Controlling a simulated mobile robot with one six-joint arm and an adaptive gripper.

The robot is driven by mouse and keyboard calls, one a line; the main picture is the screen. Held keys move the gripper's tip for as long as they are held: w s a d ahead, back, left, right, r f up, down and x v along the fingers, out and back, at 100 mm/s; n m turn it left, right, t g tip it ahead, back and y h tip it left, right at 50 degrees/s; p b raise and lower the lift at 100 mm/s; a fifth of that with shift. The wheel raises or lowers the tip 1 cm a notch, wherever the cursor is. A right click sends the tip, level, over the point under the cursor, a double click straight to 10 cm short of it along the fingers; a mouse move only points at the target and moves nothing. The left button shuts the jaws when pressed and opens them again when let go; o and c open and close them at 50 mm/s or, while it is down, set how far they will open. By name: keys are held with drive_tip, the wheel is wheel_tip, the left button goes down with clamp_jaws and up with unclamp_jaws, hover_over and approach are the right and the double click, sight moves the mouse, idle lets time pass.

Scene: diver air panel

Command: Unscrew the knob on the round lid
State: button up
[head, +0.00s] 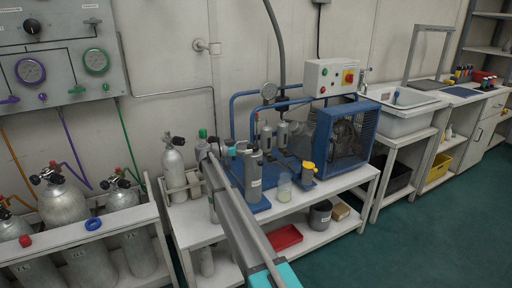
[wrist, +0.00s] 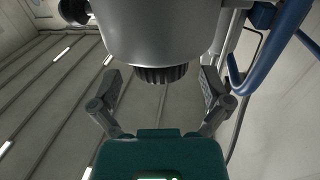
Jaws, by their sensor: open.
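In the wrist view, a black ribbed knob (wrist: 162,74) sits at the centre of the near end of a large grey cylindrical body (wrist: 165,32). The round lid cannot be told apart from this body. My gripper (wrist: 162,84) is open, with one finger to the left of the knob and one to the right. Gaps show on both sides, and neither finger appears to touch it. In the head view, my arm reaches to the blue compressor unit, beside a grey labelled canister (head: 253,178). The fingers and the knob are too small or hidden to make out there.
A yellow-capped canister (head: 308,174) is to the right. Blue pipes (wrist: 272,52) pass right of the gripper in the wrist view.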

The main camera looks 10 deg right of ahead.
sight(256, 145)
drive_tip(key=shift+w+d, duration=0.15)
drive_tip(key=shift+d, duration=0.8)
drive_tip(key=shift+w+d, duration=0.1)
drive_tip(key=shift+d, duration=0.85)
